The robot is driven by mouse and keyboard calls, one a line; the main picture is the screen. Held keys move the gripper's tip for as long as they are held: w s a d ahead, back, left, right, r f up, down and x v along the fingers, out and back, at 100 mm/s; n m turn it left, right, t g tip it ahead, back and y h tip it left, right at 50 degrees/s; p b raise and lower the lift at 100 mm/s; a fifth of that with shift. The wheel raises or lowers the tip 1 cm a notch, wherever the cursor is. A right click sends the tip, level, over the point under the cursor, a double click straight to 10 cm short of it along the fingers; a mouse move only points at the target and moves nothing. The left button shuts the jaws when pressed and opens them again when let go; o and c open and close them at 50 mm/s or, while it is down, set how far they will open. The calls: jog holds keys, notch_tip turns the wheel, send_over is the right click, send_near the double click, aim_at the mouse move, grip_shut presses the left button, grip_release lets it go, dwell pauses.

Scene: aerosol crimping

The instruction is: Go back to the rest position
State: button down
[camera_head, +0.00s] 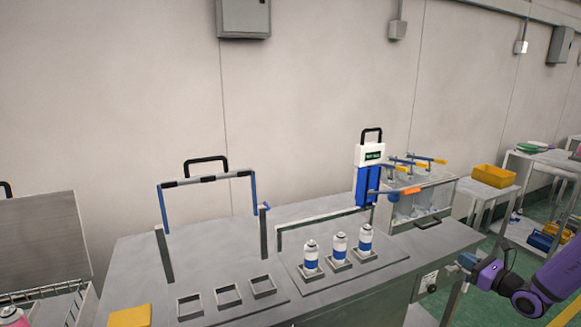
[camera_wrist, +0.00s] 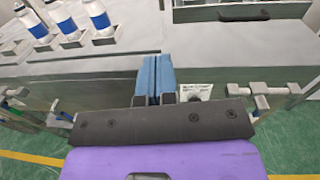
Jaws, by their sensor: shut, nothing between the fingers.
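My gripper (camera_wrist: 155,80) shows in the wrist view with its two blue fingers pressed together and nothing between them. It is over the front edge of the grey workbench (camera_wrist: 100,72), with green floor below. In the head view my purple arm is at the lower right, beside the right end of the workbench (camera_head: 130,262). The gripper's fingers are not clearly visible there. Three white and blue aerosol cans (camera_head: 339,245) stand upright in square holders on the bench, apart from my gripper. They also show at the upper left of the wrist view (camera_wrist: 66,22).
Three empty square holders (camera_head: 228,297) are left of the cans. A blue and white crimping device (camera_head: 368,178) and a clear-sided box with orange-handled levers (camera_head: 420,200) stand behind. A yellow bin (camera_head: 494,175) is on a side table. Green floor (camera_wrist: 285,150) lies in front of the bench.

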jog(key=s+a+r+n+g+y, duration=0.1)
jog(key=s+a+r+n+g, duration=0.55)
jog(key=a+r+n, duration=0.35)
jog(key=s+a+r+n+g+y, duration=0.1)
jog(key=s+a+r+n+g, duration=0.55)
jog(key=a+r, duration=0.5)
jog(key=s+r+n+t+h, duration=0.1)
jog(key=s+r+n+h, duration=0.4)
jog(key=s, duration=0.6)
jog(key=s+r+n+t+h, duration=0.1)
jog(key=s+r+n+h, duration=0.4)
jog(key=s+r+n, duration=0.3)
jog(key=shift+s+a, duration=0.2)
jog(key=shift+s, duration=1.55)
